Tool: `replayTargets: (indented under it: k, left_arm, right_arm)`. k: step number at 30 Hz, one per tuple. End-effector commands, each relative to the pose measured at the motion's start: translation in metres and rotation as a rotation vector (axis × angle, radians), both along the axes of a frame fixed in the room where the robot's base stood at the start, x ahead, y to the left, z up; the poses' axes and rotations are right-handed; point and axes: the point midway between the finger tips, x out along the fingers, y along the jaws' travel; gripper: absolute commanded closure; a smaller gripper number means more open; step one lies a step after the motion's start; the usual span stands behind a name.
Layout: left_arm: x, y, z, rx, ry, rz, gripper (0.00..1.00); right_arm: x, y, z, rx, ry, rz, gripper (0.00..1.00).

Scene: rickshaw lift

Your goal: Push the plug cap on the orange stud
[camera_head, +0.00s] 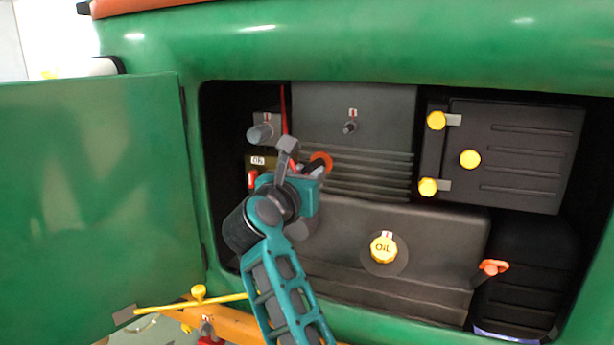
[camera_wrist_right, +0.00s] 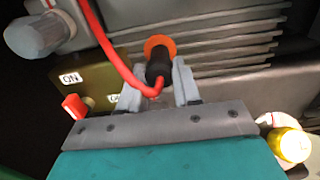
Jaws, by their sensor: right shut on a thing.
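The plug cap (camera_wrist_right: 158,66) is a black sleeve with a red lead curving from its near end. My right gripper (camera_wrist_right: 157,84) has a grey finger on each side of it and is shut on it. The orange stud (camera_wrist_right: 158,44) shows as an orange ring around the far end of the cap; I cannot tell how deep the cap sits. In the head view my right gripper (camera_head: 303,160) is in the open bay, beside the orange ring (camera_head: 322,161), and my wrist hides most of the cap. My left gripper is not in view.
A green door (camera_head: 95,200) stands open at the left. The yellow OIL cap (camera_head: 383,248) is below right of the gripper. A black box (camera_head: 520,155) with yellow knobs is at the right. A red switch (camera_wrist_right: 74,106) and a grey knob (camera_wrist_right: 32,36) are close left.

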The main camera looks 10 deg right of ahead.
Motion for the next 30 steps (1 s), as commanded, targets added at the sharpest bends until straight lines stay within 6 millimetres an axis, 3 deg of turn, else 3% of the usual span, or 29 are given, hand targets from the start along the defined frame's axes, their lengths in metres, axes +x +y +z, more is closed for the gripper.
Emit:
replayTargets:
  k: [26, 27, 30]
  left_arm:
    - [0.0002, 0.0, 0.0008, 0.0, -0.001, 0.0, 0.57]
    - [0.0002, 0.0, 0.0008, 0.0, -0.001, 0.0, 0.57]
    - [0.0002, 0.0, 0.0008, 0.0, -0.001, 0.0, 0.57]
  right_arm:
    - [0.004, -0.0027, 0.0002, 0.0, 0.0, 0.0, 0.94]
    - [0.004, -0.0027, 0.0003, 0.0, 0.0, 0.0, 0.64]
    - [0.004, -0.0027, 0.0003, 0.0, 0.0, 0.0, 0.54]
